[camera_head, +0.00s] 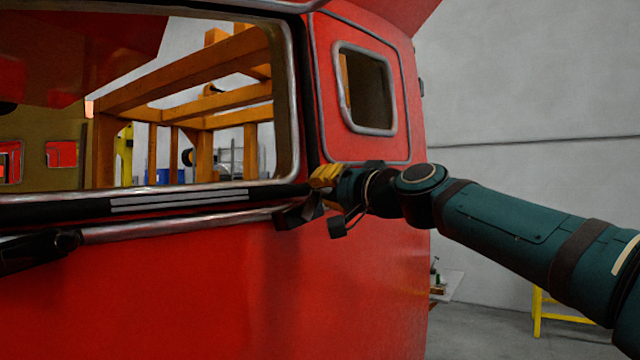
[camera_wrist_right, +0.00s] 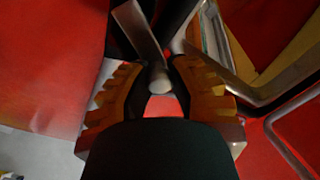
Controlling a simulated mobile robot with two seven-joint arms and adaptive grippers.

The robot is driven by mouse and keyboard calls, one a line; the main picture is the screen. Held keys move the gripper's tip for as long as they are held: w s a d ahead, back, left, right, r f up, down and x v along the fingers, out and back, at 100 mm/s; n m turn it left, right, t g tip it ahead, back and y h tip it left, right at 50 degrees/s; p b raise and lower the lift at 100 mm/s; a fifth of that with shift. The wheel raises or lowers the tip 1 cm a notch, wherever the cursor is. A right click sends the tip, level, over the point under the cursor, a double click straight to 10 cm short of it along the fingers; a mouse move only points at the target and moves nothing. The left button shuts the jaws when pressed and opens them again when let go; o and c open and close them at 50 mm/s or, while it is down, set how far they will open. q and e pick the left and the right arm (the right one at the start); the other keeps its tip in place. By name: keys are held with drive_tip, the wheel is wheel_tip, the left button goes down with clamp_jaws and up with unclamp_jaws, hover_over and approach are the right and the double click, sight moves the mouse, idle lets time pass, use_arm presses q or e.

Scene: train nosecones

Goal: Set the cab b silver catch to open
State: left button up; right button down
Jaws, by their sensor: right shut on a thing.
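The red train cab (camera_head: 200,290) fills the left and middle of the head view. My right gripper (camera_head: 322,185) reaches in from the right and is at the cab's front corner, just below the window frames. In the right wrist view, the yellow-padded fingers of this gripper (camera_wrist_right: 158,75) are shut around the rounded end of a silver bar, the silver catch (camera_wrist_right: 142,38). The catch runs up and left from between the fingertips. In the head view the gripper hides the catch, and I cannot tell its setting. My left gripper is not in view.
The large front window frame (camera_head: 292,110) and a small side window (camera_head: 368,88) lie close to my right gripper. A dark bar (camera_head: 40,250) crosses the cab front at left. A yellow stand (camera_head: 540,312) is at lower right, by open floor.

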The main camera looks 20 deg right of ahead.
drive_tip(key=f+m+p, duration=0.1)
drive_tip(key=m, duration=0.2)
drive_tip(key=d+f+m+h+p, duration=0.1)
drive_tip(key=m, duration=0.2)
drive_tip(key=d+m+h+p, duration=0.1)
drive_tip(key=m, duration=0.3)
drive_tip(key=shift+w+d+f, duration=0.2)
drive_tip(key=shift+w+f, duration=0.05)
drive_tip(key=shift+f, duration=0.25)
drive_tip(key=c, duration=0.8)
unclamp_jaws()
drive_tip(key=shift+s, duration=0.15)
drive_tip(key=v, duration=1.1)
drive_tip(key=shift+s+f, duration=0.1)
drive_tip(key=shift+s, duration=0.3)
